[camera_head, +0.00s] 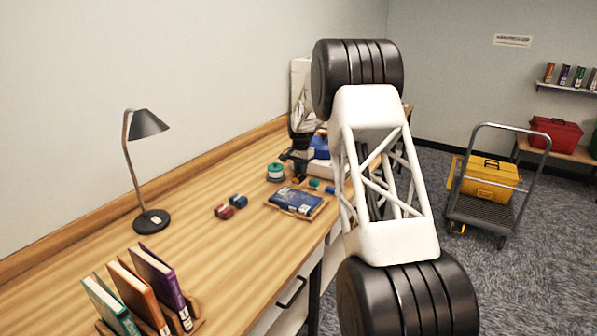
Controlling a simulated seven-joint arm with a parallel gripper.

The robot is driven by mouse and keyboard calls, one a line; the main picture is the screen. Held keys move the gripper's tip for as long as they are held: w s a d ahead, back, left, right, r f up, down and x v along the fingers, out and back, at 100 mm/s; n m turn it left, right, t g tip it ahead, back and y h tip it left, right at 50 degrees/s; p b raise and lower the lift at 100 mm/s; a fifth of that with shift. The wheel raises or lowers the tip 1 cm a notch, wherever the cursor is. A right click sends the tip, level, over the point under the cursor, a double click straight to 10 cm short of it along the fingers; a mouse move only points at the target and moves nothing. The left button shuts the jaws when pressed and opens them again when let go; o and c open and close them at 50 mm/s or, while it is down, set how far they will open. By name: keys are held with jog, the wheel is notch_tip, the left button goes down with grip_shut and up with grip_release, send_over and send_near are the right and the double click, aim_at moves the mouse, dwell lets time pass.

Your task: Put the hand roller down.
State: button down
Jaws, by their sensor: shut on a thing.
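My gripper (297,158) is small and dark in this view, at the far part of the wooden desk, left of my large white arm link. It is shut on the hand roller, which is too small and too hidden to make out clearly. I cannot tell whether the roller touches the desk. A round green and white item (276,173) stands on the desk just left of and below the gripper.
A lamp (151,221) and upright books (137,290) stand nearer. Bare desk lies between them.

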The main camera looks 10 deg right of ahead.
jog(key=shift+w+d+f, duration=0.1)
jog(key=shift+w+d, duration=0.05)
jog(key=shift+w, duration=1.2)
jog(key=shift+w+d+f, duration=0.1)
jog(key=shift+w, duration=1.2)
jog(key=shift+w+f, duration=0.1)
jog(key=shift+w, duration=0.3)
jog(key=shift+f, duration=1.7)
jog(key=shift+f, duration=0.1)
jog(key=c, duration=1.1)
grip_release()
notch_tip(320, 180, up, 12)
